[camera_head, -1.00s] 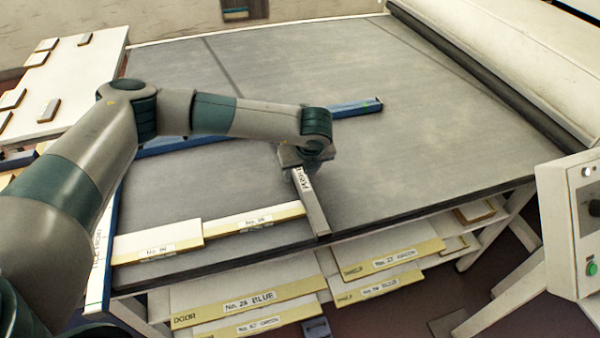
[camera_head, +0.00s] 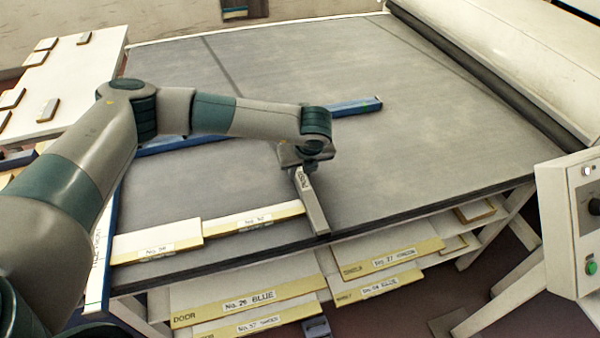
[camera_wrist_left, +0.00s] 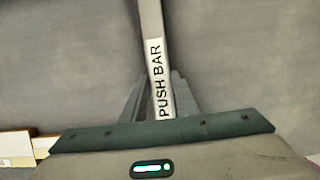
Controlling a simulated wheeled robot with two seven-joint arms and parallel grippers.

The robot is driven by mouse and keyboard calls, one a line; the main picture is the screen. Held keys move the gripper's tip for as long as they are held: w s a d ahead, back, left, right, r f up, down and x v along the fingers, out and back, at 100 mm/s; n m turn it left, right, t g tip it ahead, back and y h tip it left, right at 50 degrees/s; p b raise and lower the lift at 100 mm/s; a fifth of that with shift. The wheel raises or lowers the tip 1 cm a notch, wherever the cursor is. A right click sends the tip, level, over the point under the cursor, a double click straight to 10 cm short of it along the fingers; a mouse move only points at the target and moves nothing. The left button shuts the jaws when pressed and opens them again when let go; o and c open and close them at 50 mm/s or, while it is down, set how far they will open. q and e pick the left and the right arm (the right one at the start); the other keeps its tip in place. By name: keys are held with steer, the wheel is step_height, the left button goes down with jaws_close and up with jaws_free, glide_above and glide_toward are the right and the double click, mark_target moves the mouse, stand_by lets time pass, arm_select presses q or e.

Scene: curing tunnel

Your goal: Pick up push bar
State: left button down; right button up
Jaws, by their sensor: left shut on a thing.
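The push bar is a grey metal bar with a white label; it lies on the grey table (camera_head: 400,130) near its front edge, and its near end (camera_head: 316,218) touches or nearly touches the end of the front row of panels. In the left wrist view the bar (camera_wrist_left: 151,25) runs up between the fingers, with "PUSH BAR" on its label. My left gripper (camera_wrist_left: 158,95) is shut on the bar; in the head view its wrist (camera_head: 305,155) is above the bar's far end and hides that end. My right gripper is not in view.
Two cream panels (camera_head: 158,238) lie along the table's front edge, left of the bar. A blue rail (camera_head: 357,107) lies behind my gripper. Labelled panels (camera_head: 245,305) fill shelves below. A control box (camera_head: 570,220) stands at right. The table's right side is clear.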

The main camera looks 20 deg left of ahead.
mark_target(301, 174)
arm_select(q)
steer(key=shift+r, duration=0.15)
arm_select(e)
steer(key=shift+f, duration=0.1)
